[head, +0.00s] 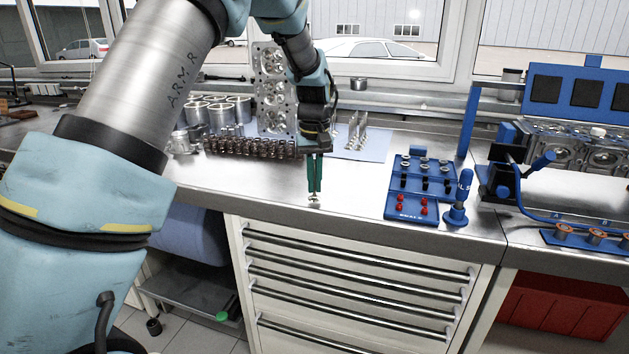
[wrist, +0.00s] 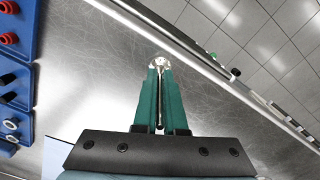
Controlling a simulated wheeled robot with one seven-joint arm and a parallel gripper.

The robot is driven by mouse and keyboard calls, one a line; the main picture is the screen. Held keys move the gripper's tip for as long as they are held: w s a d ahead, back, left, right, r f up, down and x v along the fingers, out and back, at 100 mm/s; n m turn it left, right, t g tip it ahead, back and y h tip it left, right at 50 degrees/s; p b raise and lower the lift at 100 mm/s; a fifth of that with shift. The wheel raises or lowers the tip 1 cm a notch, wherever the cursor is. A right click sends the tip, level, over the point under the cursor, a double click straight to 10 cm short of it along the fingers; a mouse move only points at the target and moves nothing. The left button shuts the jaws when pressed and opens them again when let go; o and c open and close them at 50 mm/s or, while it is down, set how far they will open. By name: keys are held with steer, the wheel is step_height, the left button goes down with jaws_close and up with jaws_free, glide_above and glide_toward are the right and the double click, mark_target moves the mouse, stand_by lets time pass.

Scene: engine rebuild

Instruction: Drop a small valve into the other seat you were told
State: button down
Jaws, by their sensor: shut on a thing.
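My gripper (head: 314,188) points down above the front part of the steel bench, left of the blue rack. Its green fingers are shut on a small silver valve (head: 314,198). In the wrist view, the valve's round head (wrist: 160,59) sticks out past the fingertips (wrist: 159,72), with the stem between the fingers. A cylinder head (head: 570,152) sits in a blue stand at the right, far from my gripper. Its individual seats are too small to tell apart.
A blue rack (head: 402,209) with red, black and grey parts stands right of my gripper, with a blue post tool (head: 458,206) beside it. Several valves (head: 357,131) stand behind on a pale cloth (head: 374,147). The bench front is clear.

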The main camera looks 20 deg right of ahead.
steer(key=shift+f, duration=0.6)
stand_by(0.7)
steer(key=c, duration=0.9)
jaws_free()
step_height(320, 180, up, 11)
steer(key=shift+f+b, duration=0.2)
steer(key=shift+b, duration=0.95)
steer(key=shift+r, duration=0.1)
